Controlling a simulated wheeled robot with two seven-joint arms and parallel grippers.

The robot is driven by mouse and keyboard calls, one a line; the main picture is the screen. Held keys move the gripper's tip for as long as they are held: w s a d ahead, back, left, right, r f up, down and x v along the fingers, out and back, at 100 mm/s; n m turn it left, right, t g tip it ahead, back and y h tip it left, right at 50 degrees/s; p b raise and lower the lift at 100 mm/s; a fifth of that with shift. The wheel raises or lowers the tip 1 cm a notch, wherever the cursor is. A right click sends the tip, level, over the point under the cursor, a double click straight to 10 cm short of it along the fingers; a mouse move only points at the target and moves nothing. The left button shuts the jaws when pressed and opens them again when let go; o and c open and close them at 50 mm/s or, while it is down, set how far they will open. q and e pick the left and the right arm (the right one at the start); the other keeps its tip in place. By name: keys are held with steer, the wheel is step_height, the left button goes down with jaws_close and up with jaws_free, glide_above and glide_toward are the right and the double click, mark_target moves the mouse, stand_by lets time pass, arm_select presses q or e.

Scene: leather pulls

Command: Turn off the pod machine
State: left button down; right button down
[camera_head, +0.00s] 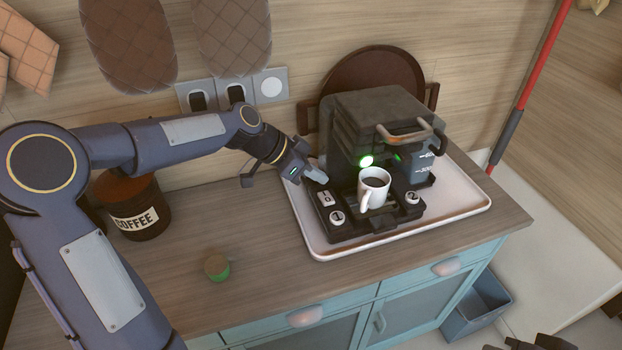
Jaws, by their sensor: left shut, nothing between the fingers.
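The dark pod machine (375,115) stands on a white tray (455,212) on the counter. A white mug (374,188) with dark liquid stands on the base between the buttons. My left gripper (317,174) is shut and empty, just behind the rocker switch at the machine's left side. Whether its tips touch the machine is unclear. My right gripper does not show clearly.
A coffee jar (140,212) stands at the left, partly behind my left arm. A small green-sided round item (216,266) lies on the counter. Wall switches (234,92) and a round brown board (368,75) are behind. A cut-off dark shape shows bottom right.

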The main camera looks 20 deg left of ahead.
arm_select(q)
steer(key=b+v, duration=0.2)
steer(key=v, duration=0.8)
steer(key=shift+a, duration=0.2)
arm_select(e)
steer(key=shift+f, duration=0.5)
arm_select(q)
steer(key=shift+w, duration=0.15)
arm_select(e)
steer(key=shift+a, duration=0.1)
